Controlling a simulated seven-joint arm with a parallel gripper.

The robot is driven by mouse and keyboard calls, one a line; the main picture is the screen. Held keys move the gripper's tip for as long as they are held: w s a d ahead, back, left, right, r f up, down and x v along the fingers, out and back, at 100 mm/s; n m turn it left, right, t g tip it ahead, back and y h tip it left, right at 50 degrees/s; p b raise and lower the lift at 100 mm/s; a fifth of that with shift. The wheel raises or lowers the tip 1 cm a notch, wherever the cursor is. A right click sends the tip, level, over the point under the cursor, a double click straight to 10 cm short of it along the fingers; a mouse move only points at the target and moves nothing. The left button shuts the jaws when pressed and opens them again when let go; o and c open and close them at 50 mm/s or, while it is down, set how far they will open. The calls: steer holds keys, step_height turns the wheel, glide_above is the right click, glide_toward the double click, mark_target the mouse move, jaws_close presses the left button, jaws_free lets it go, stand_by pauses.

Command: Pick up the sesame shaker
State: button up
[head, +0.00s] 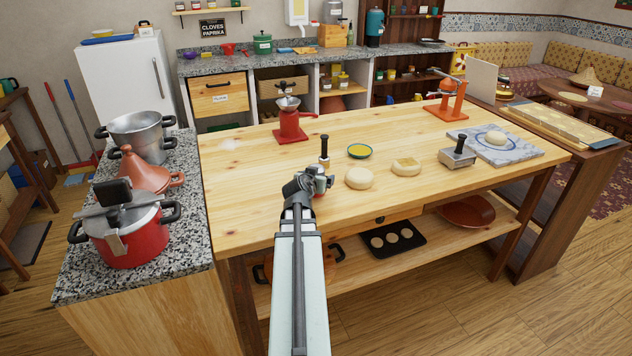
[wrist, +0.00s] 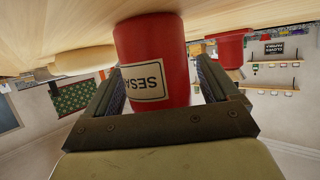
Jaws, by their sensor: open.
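The sesame shaker (wrist: 152,45) is a red cylinder with a white label reading "SESA", the rest cut off by its curve. In the wrist view, which is upside down, it stands on the wooden tabletop between the two fingers of my gripper (wrist: 160,72). The fingers are open, one on each side of it; I cannot tell whether either touches it. In the head view my gripper (head: 309,182) is low over the front edge of the wooden table (head: 250,200) and hides most of the shaker, with only a little red showing.
A dark-handled tool (head: 324,150) stands just behind my gripper. Dough rounds (head: 359,179) and a small blue-rimmed dish (head: 360,151) lie to the right. A red grinder (head: 290,121) stands further back. The tabletop left of my gripper is clear.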

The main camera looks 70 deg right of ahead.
steer(key=shift+c, duration=0.4)
steer(key=c, duration=1.1)
steer(key=shift+r, duration=0.2)
